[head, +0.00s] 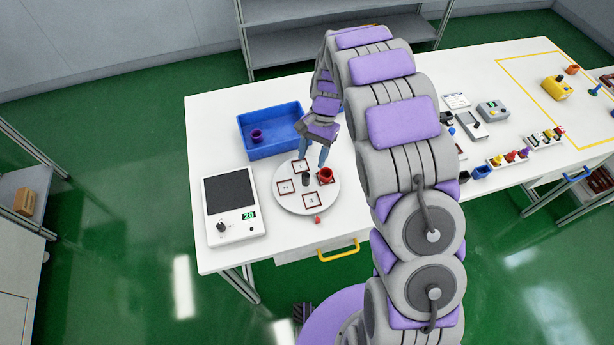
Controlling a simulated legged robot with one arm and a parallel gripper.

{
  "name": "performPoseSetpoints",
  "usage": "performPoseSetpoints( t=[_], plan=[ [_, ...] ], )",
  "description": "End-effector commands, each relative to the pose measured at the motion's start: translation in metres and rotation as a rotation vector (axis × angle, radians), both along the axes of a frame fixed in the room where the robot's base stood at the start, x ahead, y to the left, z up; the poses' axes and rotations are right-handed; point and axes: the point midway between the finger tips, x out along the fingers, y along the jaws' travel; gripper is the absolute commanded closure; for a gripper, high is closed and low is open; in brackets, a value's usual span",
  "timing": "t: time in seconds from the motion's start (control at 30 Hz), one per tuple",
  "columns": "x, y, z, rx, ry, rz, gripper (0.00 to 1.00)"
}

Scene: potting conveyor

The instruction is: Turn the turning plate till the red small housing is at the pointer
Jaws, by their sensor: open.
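The turning plate (293,207) is a round light-grey disc on the white table, with several square marked places and a dark knob (305,179) at its middle. The red small housing (326,175) stands on the square at the plate's right side. A small red pointer (318,219) lies at the plate's front edge, so the housing is to the right of and behind it. My gripper (314,164) points down over the back right of the plate, open, with its fingers close behind the knob and housing. I cannot tell whether it touches either.
A blue bin (270,153) with a dark purple part (257,136) stands behind the plate. A device with a dark screen (230,195) stands to the left. Several small parts and devices (493,110) stand on the right of the table. My arm hides the table's middle.

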Motion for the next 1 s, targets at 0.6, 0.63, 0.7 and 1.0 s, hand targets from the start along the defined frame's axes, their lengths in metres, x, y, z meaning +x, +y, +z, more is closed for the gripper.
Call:
performPoseSetpoints(
  t=[0.6, 0.63, 0.7, 1.0],
  plan=[
    [-0.026, 0.015, -0.072, 0.000, -0.001, 0.000, 0.47],
    [-0.026, 0.015, -0.072, 0.000, -0.001, 0.000, 0.47],
    [-0.026, 0.015, -0.072, 0.000, -0.001, 0.000, 0.47],
    [-0.026, 0.017, -0.073, -0.002, -0.001, 0.000, 0.61]
  ],
)
